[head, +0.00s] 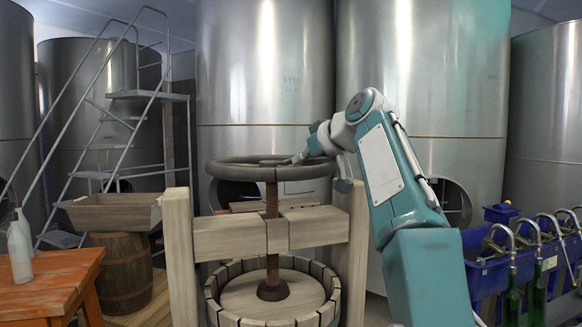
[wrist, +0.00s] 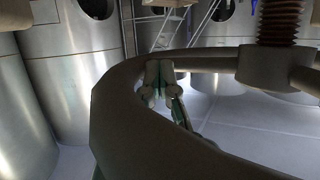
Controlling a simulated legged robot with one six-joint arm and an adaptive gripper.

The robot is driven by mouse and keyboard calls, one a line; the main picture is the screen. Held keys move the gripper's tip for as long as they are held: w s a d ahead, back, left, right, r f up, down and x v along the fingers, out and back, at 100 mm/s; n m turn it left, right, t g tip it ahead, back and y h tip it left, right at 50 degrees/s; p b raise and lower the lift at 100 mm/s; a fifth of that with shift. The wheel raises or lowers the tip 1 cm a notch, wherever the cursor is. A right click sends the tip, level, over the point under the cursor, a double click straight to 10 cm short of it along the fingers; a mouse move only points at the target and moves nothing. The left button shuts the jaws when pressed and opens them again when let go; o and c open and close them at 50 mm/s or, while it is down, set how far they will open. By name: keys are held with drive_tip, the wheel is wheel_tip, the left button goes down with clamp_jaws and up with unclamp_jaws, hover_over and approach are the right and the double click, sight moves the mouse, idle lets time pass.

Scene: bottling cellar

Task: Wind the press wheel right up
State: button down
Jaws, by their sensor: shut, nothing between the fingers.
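The press wheel (head: 237,170) is a dark ring on top of a rusty screw (head: 272,225), above the wooden crossbeam of the press. The screw runs down to a round wooden press plate (head: 245,297) inside the slatted basket (head: 328,310). My gripper (head: 297,158) is at the wheel's right side, low over the rim and a spoke. In the wrist view the wheel rim (wrist: 115,115) curves close in front, with the hub (wrist: 265,68) and screw (wrist: 280,20) at upper right. My gripper (wrist: 163,95) shows shut inside the rim, near a spoke. I cannot tell whether it touches the wheel.
Wooden posts (head: 178,245) flank the press. Steel tanks (head: 265,70) stand behind. An orange table (head: 45,285) with a pale bottle (head: 19,250) is at left, near a barrel (head: 122,272) and metal stairs (head: 150,95). A blue bottling unit (head: 485,275) is at right.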

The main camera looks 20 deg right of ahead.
drive_tip(key=v, duration=1.1)
drive_tip(key=shift+s, duration=0.15)
drive_tip(key=c, duration=0.6)
unclamp_jaws()
drive_tip(key=shift+s+d+r, duration=0.15)
drive_tip(key=shift+s+d, duration=0.05)
drive_tip(key=shift+c, duration=0.2)
drive_tip(key=shift+s+a, duration=0.1)
